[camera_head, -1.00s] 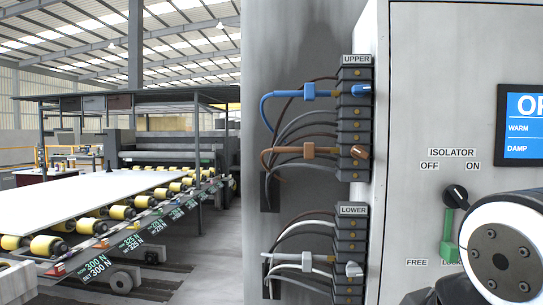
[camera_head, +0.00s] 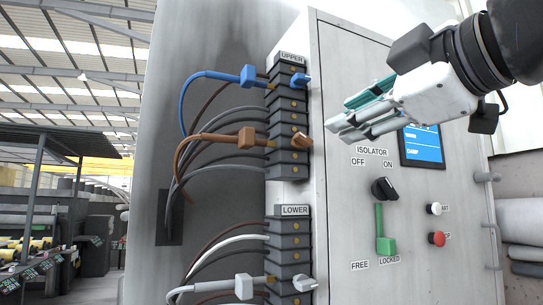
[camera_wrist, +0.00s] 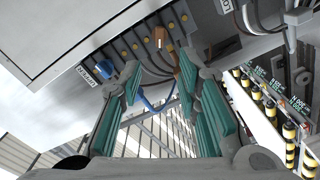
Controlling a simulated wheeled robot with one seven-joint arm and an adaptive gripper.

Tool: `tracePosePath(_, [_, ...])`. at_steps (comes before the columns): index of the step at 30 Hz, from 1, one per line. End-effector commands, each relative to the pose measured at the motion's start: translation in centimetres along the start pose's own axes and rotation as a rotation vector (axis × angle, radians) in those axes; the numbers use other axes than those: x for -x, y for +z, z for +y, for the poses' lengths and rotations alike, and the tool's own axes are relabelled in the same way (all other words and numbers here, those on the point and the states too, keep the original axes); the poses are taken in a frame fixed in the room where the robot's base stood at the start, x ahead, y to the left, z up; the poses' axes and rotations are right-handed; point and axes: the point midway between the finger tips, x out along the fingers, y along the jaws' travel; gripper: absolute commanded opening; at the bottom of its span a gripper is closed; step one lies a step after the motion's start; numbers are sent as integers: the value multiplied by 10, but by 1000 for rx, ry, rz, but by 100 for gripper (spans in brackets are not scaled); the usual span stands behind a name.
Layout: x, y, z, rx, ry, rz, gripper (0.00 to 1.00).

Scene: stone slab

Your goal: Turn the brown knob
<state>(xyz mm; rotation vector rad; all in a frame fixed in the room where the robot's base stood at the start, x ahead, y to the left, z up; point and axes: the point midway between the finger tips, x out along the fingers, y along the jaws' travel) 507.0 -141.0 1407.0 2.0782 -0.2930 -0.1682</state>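The brown knob (camera_head: 301,139) sits on the right side of the upper terminal strip, below the blue knob (camera_head: 301,80). In the wrist view a brown piece (camera_wrist: 158,37), probably the same knob, shows beyond the fingers, with the blue knob (camera_wrist: 108,68) to its left. A brown plug (camera_head: 246,139) on a brown cable enters the strip from the left. My gripper (camera_head: 347,118) is right of the knob, in front of the cabinet, and not touching it. The wrist view shows its teal-padded fingers (camera_wrist: 157,78) apart with nothing between them.
The cabinet door (camera_head: 345,200) carries a screen (camera_head: 421,146), a black isolator knob (camera_head: 385,188), a green lever (camera_head: 384,232) and a red button (camera_head: 437,239). A lower strip has a grey knob (camera_head: 304,284). Loose cables hang left of the strips.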

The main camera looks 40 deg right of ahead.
Motion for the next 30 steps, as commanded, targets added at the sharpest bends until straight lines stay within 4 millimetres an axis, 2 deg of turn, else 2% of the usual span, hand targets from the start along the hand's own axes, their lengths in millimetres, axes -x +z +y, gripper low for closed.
tracePosePath(5, [-18, 0, 0, 2, -1, -1, 31])
tracePosePath(15, [-84, 0, -1, 2, -3, -2, 31])
tracePosePath(21, [-116, 0, 0, 1, -2, -1, 31])
tracePosePath(25, [-129, 0, 0, 0, -1, -1, 31])
tracePosePath(30, [-137, 0, 0, 0, -1, -1, 31])
